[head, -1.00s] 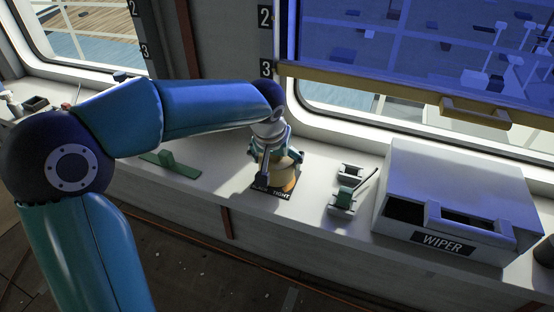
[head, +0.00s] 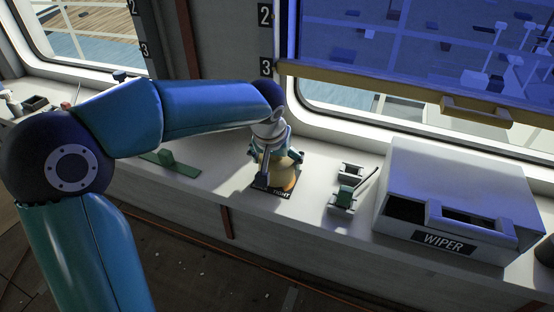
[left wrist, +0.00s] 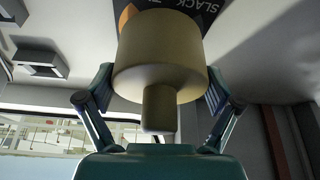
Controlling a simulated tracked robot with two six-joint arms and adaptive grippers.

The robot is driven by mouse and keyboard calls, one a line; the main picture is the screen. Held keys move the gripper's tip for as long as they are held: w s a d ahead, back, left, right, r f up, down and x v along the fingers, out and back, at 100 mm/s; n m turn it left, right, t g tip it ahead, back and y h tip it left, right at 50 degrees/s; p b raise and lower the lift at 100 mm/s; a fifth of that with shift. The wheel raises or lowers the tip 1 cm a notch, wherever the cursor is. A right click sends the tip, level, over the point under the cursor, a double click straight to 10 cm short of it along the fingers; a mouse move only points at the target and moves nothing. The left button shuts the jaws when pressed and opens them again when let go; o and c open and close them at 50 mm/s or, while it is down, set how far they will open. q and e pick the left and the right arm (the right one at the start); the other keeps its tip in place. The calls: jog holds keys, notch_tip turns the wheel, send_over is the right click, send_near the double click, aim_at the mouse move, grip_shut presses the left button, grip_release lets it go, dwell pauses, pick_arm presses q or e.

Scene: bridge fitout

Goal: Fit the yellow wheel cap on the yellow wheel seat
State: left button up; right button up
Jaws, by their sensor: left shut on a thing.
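The yellow wheel cap (head: 284,177) is a wide, dull-yellow cylinder with a narrower knob. It also shows large in the left wrist view (left wrist: 160,50), its knob towards the camera. My left gripper (head: 277,160) is shut on the cap, with one finger on each side of it. The cap is over a dark plate (head: 281,194) lettered TIGHT; SLACK lettering and an orange patch show behind the cap in the left wrist view. The yellow wheel seat is hidden under the cap and gripper, so I cannot tell whether they touch. My right gripper is not in view.
A grey box (head: 465,200) marked WIPER stands on the ledge at right. A small lever unit (head: 343,200) and a small holder (head: 351,171) stand between. The window frame runs behind.

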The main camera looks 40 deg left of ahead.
pick_arm(q)
jog(key=shift+f+b, duration=0.55)
jog(key=shift+f, duration=0.2)
jog(key=shift+f, duration=0.1)
jog(key=o, duration=0.8)
jog(key=shift+o, duration=0.2)
jog(key=v, duration=1.2)
dwell(0.5)
